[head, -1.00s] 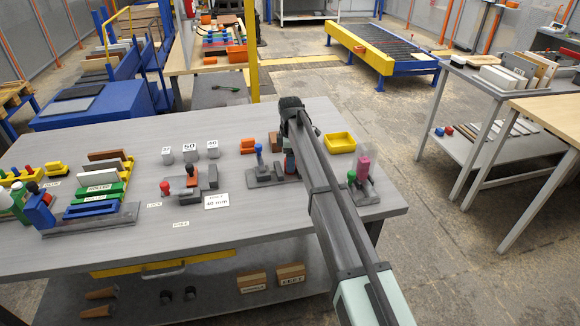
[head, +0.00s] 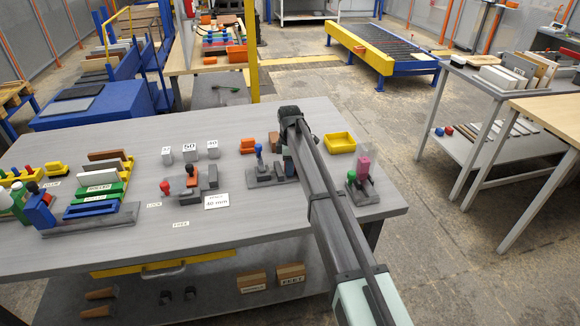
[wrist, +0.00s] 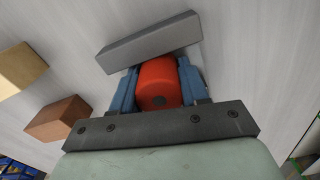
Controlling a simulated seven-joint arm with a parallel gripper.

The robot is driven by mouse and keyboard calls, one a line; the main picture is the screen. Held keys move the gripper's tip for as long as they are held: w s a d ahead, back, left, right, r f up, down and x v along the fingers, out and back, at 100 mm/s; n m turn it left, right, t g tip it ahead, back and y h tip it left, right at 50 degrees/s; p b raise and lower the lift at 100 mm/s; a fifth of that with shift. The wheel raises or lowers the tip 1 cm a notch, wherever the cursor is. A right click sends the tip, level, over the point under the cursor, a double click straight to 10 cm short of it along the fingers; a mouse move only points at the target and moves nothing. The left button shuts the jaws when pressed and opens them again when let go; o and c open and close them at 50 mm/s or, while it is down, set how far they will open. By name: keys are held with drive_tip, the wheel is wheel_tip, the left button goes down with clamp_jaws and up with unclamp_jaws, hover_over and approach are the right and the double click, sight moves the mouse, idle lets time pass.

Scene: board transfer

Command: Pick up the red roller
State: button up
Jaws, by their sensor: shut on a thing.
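The red roller (wrist: 157,86) sits between the two blue fingers of my gripper (wrist: 158,80) in the wrist view, with its round end facing the camera. The fingers are shut on it, one on each side. A grey block lies just beyond the roller, close to the fingertips. I cannot tell whether the roller is clear of the tabletop.
The grey block (wrist: 150,42), a brown block (wrist: 58,118) and a tan block (wrist: 20,68) lie near the gripper. A yellow bin (head: 340,143) stands to its right. Fixtures with a blue knob (head: 258,149) and a pink post (head: 364,167) flank my arm.

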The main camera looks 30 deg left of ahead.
drive_tip(key=shift+c, duration=1.1)
